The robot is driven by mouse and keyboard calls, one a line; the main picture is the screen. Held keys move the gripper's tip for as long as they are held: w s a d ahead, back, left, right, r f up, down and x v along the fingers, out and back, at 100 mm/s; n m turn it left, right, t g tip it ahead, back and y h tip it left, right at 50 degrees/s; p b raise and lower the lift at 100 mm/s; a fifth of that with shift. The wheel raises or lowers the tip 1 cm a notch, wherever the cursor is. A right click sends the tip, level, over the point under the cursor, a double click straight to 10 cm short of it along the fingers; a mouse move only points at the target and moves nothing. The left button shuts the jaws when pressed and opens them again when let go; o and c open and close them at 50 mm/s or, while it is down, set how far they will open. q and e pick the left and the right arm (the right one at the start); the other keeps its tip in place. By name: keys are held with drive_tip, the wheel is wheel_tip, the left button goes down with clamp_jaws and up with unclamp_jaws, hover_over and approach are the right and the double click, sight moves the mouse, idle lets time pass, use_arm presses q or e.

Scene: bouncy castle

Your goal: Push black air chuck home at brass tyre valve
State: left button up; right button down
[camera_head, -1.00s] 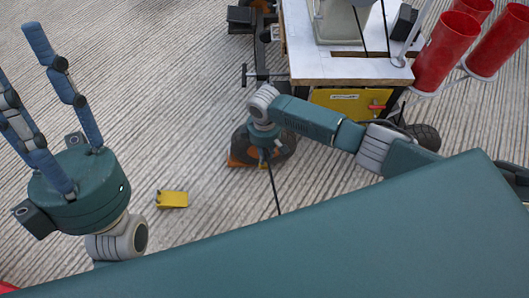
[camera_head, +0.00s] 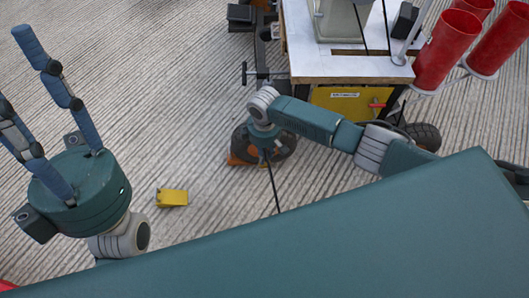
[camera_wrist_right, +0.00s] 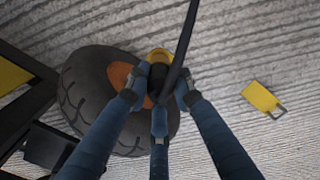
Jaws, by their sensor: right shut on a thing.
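My right gripper (camera_head: 265,140) is low over a dark tyre (camera_head: 286,147) with an orange hub, its fingers mostly hidden from the head view. In the wrist view its blue fingers (camera_wrist_right: 158,92) are shut around the black air chuck (camera_wrist_right: 157,76), from which a black hose (camera_wrist_right: 183,38) runs up. The chuck is in front of the tyre's orange hub (camera_wrist_right: 120,75). My left gripper (camera_head: 18,72) is open and empty, away at the left.
The ground between my left gripper and the tyre is otherwise clear.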

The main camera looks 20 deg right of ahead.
drive_tip(key=shift+f, duration=0.3)
drive_tip(key=c, duration=1.4)
unclamp_jaws()
drive_tip(key=shift+c, duration=0.2)
drive_tip(key=shift+r, duration=0.1)
wheel_tip(320, 180, up, 12)
drive_tip(key=shift+f, duration=0.1)
